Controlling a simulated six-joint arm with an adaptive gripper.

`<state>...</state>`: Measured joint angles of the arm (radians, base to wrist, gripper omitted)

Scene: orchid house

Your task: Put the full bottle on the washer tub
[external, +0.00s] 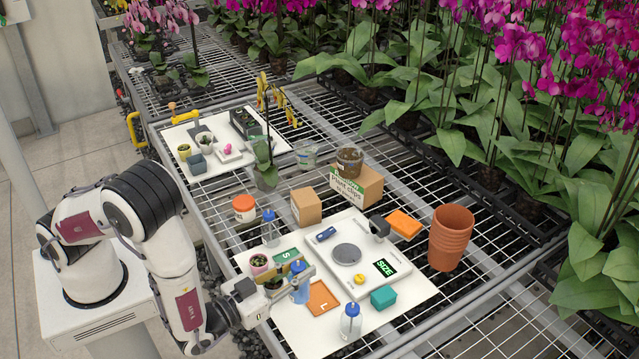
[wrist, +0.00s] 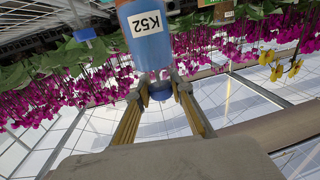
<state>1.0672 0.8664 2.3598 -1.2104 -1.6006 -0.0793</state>
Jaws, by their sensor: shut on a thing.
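The full bottle (external: 300,289), filled with blue liquid and with a blue cap, is in the external view over the white board's front part, by an orange square marked L (external: 322,298). My gripper (external: 299,271) is shut on it near the cap. In the wrist view the bottle (wrist: 146,22) shows a K52 label, and my fingers (wrist: 160,88) close around its blue cap. Whether its base touches the board is unclear. A round grey disc (external: 346,253) sits on a white unit with a SIZE display; I cannot tell whether this is the washer tub.
Clear bottles with blue caps stand at the board's front (external: 350,323) and back left (external: 270,231). A teal box (external: 383,297), an orange block (external: 404,223) and small potted plants surround the unit. Stacked terracotta pots (external: 451,238) stand at right, cardboard boxes (external: 306,207) behind.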

